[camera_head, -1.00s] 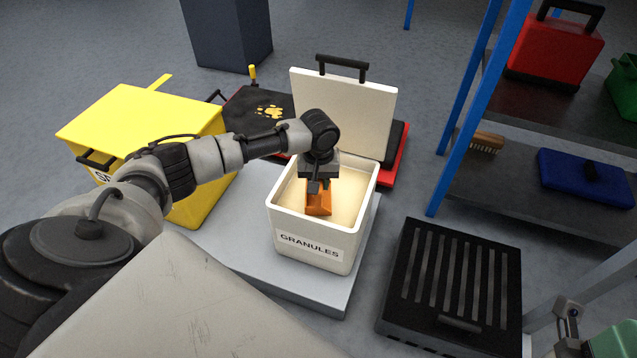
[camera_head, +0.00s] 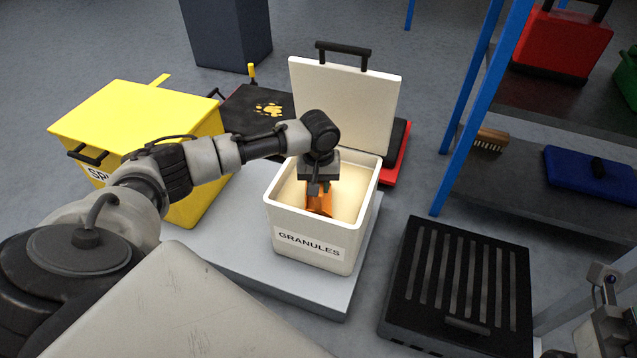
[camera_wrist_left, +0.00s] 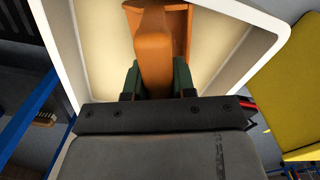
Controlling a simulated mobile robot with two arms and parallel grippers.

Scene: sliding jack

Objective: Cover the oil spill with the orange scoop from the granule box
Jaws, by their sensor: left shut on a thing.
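The white granule box (camera_head: 310,243) stands with its lid (camera_head: 343,105) raised at the back, and pale granules (camera_head: 349,197) fill its inside. My left gripper (camera_head: 318,189) reaches down into the box and is shut on the orange scoop (camera_head: 319,204). In the left wrist view the scoop (camera_wrist_left: 157,42) sits between the dark green fingers (camera_wrist_left: 158,82), over the pale granules. The scoop's lower part is hard to see in the head view. My right gripper's fingers are not visible.
The box stands on a grey platform (camera_head: 240,273). A yellow bin (camera_head: 140,115) is to its left. A black slatted tray (camera_head: 458,280) and a blue-post shelf (camera_head: 464,110) are to its right. A red-edged thing (camera_head: 402,160) lies behind the box.

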